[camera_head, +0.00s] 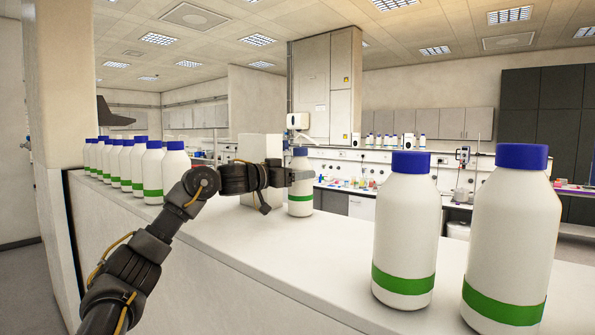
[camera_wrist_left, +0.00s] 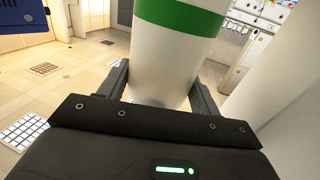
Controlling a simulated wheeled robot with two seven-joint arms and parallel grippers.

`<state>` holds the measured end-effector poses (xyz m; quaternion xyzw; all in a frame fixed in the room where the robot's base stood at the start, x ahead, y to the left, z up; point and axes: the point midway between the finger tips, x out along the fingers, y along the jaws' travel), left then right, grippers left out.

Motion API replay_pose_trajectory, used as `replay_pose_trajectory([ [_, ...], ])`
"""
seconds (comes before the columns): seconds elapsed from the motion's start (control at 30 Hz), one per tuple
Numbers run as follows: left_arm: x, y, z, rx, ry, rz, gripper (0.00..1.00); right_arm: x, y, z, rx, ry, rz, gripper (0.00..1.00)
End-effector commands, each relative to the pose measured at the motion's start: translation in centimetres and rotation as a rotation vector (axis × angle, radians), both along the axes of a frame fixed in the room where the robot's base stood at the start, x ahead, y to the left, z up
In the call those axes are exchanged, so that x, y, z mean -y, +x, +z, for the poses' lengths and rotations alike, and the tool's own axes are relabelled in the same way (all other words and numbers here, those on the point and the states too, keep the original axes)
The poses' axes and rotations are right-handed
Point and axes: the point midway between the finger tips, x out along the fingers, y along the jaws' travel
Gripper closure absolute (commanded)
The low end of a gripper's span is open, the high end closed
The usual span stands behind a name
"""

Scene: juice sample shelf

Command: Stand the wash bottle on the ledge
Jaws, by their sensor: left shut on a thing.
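The wash bottle (camera_head: 300,206) is white with a blue cap and a green band, and looks upright at the white ledge (camera_head: 290,250). My left gripper (camera_head: 302,176) is shut around its upper body, above the green band. I cannot tell whether its base touches the ledge. In the left wrist view the bottle (camera_wrist_left: 165,70) is between the two fingers of my left gripper (camera_wrist_left: 160,88); the picture is upside down, with the ceiling low in the frame. My right gripper is not in view.
Two similar large bottles (camera_head: 407,230) (camera_head: 515,240) stand on the ledge at the right. A row of similar bottles (camera_head: 152,172) stands at the left. A pale block (camera_head: 258,148) is behind my left gripper. The ledge between the held bottle and the right pair is clear.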

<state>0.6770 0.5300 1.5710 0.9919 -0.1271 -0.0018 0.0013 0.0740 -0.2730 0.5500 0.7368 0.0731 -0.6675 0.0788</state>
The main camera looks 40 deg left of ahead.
Motion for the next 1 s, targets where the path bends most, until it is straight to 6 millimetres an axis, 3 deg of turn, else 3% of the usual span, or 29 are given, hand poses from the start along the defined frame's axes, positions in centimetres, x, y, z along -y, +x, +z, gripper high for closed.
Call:
replay_pose_trajectory([
  [0.33, 0.1, 0.0, -0.2, 0.004, -0.001, -0.001, 0.73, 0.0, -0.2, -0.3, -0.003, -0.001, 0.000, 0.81],
  [0.37, 0.1, 0.0, -0.3, 0.000, 0.000, -0.001, 0.34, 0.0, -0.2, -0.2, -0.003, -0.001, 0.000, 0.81],
  [0.5, 0.1, 0.0, -0.3, 0.000, 0.000, -0.001, 0.15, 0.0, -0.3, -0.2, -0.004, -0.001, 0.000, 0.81],
  [0.83, 0.1, 0.0, 0.2, 0.001, 0.000, -0.001, 0.15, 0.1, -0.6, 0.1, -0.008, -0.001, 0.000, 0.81],
  [1.0, -0.6, -2.1, -0.5, 0.002, 0.000, 0.000, 0.15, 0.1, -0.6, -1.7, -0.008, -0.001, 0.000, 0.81],
])
